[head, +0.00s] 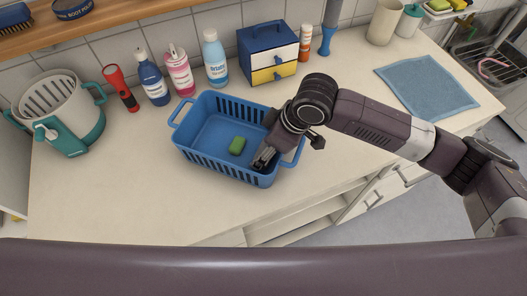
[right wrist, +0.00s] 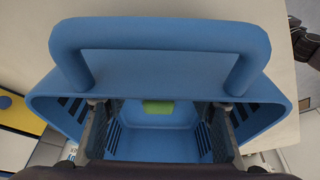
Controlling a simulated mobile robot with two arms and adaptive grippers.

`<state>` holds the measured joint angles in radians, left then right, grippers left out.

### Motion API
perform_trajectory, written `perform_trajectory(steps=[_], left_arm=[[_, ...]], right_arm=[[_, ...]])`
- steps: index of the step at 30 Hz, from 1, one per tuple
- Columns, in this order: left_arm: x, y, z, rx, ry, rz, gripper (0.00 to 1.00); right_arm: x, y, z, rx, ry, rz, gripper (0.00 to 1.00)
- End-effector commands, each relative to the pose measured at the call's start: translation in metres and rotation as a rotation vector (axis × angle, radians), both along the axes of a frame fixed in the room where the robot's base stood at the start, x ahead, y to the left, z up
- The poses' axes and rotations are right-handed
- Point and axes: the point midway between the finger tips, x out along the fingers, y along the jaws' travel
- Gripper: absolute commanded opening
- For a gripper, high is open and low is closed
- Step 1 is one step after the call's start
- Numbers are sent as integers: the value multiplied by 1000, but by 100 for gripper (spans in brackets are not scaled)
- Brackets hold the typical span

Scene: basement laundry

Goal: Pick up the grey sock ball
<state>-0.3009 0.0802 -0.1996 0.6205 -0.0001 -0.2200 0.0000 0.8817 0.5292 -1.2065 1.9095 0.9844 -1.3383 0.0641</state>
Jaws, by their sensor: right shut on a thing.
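My right gripper (head: 264,158) reaches down into the blue basket (head: 185,147), at its right end. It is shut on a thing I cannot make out. Its two fingers show spread apart in the right wrist view (right wrist: 160,118), with the blue handle and end wall of the basket in front. I cannot pick out a grey sock ball in either view; the gripper and the basket wall hide part of the basket floor. My left gripper is not in view.
Behind the basket stand a red torch (head: 122,88), several bottles and a small drawer box (head: 268,54). A white and teal bucket (head: 62,108) is at the left. A blue towel (head: 427,86) lies at the right. The counter in front of the basket is clear.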

Motion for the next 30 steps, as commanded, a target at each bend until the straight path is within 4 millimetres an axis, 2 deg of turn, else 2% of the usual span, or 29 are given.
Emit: perform_trajectory(steps=[3, 11, 17, 23, 30], left_arm=[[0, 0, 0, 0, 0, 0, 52], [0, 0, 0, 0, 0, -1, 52], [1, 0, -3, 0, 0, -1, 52], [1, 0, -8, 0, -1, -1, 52], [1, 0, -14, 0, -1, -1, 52]], right_arm=[[0, 0, 0, 1, -1, 0, 27], [1, 0, 2, 1, -1, 0, 27], [1, 1, 19, 2, -4, 1, 27], [1, 1, 62, 3, -8, 3, 27], [2, 1, 132, 2, -7, 1, 27]])
